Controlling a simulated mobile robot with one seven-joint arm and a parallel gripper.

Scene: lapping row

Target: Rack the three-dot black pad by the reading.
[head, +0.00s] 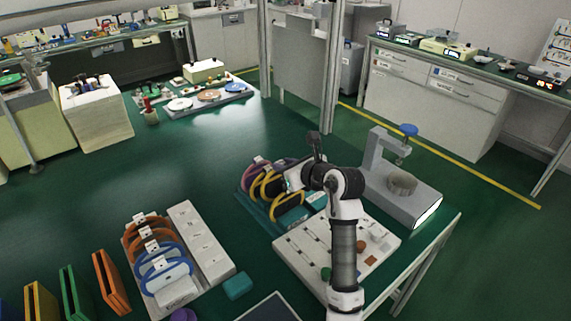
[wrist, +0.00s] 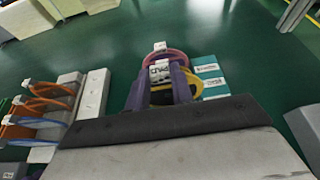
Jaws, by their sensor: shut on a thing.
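My gripper (head: 292,183) is over the teal rack (head: 254,212) of purple and yellow hoops (head: 256,184). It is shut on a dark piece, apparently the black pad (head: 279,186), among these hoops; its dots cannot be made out. In the wrist view my gripper (wrist: 160,80) has its two fingers on either side of a grey lettered face, with a yellow hoop (wrist: 162,97) and a purple hoop (wrist: 172,54) close by. A white tag (wrist: 160,46) stands above. A red reading shows on a small display (head: 545,85) on the right counter; its digits are too small to trust.
A second rack with orange and blue hoops (head: 150,250) stands at the left front. A grey press-like stand (head: 418,203) is right of my arm. A white board (head: 300,250) with small blocks lies in front. Open green surface is behind the racks.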

